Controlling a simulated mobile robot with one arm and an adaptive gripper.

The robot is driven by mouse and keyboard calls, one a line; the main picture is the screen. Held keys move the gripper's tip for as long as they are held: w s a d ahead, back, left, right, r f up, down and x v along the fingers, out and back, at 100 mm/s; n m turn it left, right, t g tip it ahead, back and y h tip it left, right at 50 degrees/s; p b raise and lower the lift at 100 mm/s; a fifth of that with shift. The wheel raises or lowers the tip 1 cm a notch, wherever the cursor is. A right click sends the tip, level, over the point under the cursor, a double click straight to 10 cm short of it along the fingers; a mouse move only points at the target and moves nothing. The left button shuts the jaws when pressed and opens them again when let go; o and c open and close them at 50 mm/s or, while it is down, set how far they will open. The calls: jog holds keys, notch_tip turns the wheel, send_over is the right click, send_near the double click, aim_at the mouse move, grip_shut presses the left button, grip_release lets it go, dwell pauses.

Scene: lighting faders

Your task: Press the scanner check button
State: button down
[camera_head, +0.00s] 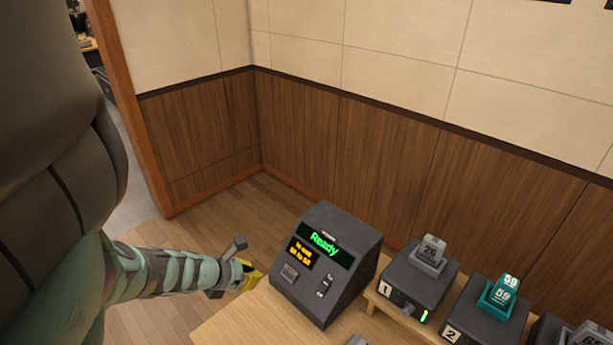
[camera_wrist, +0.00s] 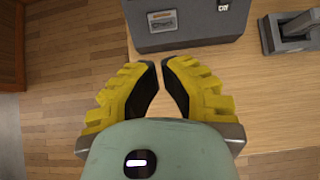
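The scanner (camera_head: 345,280) is a dark grey sloped box with a green "Ready" display and an orange text display. Its check button (camera_head: 289,272) is a small grey rectangle low on the left of the front face. In the wrist view the button (camera_wrist: 162,21) shows at the top, with a label reading "Check". My gripper (camera_head: 249,274) is left of the scanner in the head view, apart from the button. In the wrist view its yellow fingers (camera_wrist: 159,64) point toward the scanner, tips drawn together with a narrow gap and nothing between them.
A small switch (camera_head: 325,286) sits right of the button on the scanner. Numbered fader boxes, 1 (camera_head: 412,289) and 2 (camera_head: 483,312), stand to the right. A wood-panelled wall (camera_head: 330,150) stands behind.

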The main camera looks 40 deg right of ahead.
jog(key=b+x, duration=0.9)
jog(key=x, duration=0.4)
jog(key=shift+f, duration=0.25)
jog(key=shift+d+f, duration=0.15)
jog(key=shift+d, duration=0.2)
